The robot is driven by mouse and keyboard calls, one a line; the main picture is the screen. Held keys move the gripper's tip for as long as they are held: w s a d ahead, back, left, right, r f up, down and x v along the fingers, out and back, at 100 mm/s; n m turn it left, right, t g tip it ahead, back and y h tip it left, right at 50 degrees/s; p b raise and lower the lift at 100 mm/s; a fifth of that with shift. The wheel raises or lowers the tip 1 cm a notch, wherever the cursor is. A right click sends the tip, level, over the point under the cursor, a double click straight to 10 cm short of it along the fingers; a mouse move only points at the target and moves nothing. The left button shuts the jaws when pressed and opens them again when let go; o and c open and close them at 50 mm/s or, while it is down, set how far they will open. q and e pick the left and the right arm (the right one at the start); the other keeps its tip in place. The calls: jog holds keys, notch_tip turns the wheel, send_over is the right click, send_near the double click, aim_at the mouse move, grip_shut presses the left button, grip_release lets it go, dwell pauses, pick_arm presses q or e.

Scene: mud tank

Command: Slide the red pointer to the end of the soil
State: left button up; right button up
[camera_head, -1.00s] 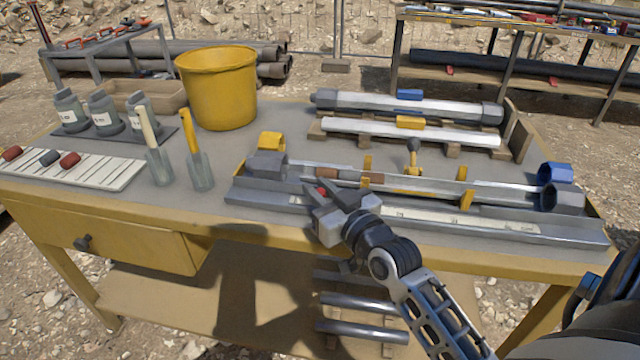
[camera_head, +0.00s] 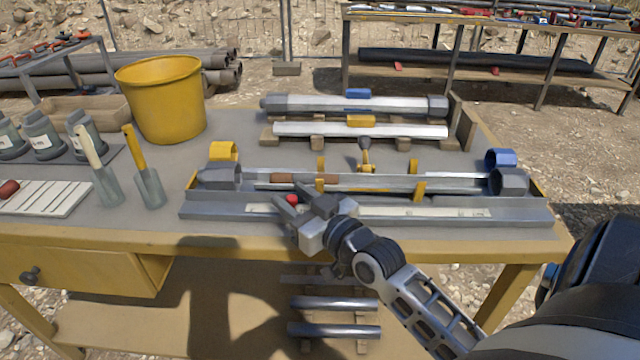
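The red pointer (camera_head: 292,199) is a small red knob at the long grey rail (camera_head: 520,214) near the bench's front edge, over a pale scale strip (camera_head: 430,212). My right gripper (camera_head: 288,195) comes in from the front right, with its two fingers on either side of the pointer. It looks shut on the pointer, though the contact itself is partly hidden. Behind it, a brown stretch of soil (camera_head: 320,180) lies in the long sampler trough (camera_head: 385,183). The pointer is below the left part of this soil, and the soil's right end is farther right. My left gripper is out of view.
Yellow clips (camera_head: 419,191) stand along the trough, with a yellow ring (camera_head: 223,151) at its left and a blue ring (camera_head: 500,158) at its right. Two trowels (camera_head: 148,185) and a yellow bucket (camera_head: 160,100) are left. The rail right of my gripper is clear.

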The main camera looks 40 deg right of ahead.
jog(key=s+d, duration=0.1)
jog(key=s, duration=1.4)
jog(key=shift+d+b, duration=0.15)
jog(key=shift+b, duration=0.3)
jog(key=shift+s, duration=0.1)
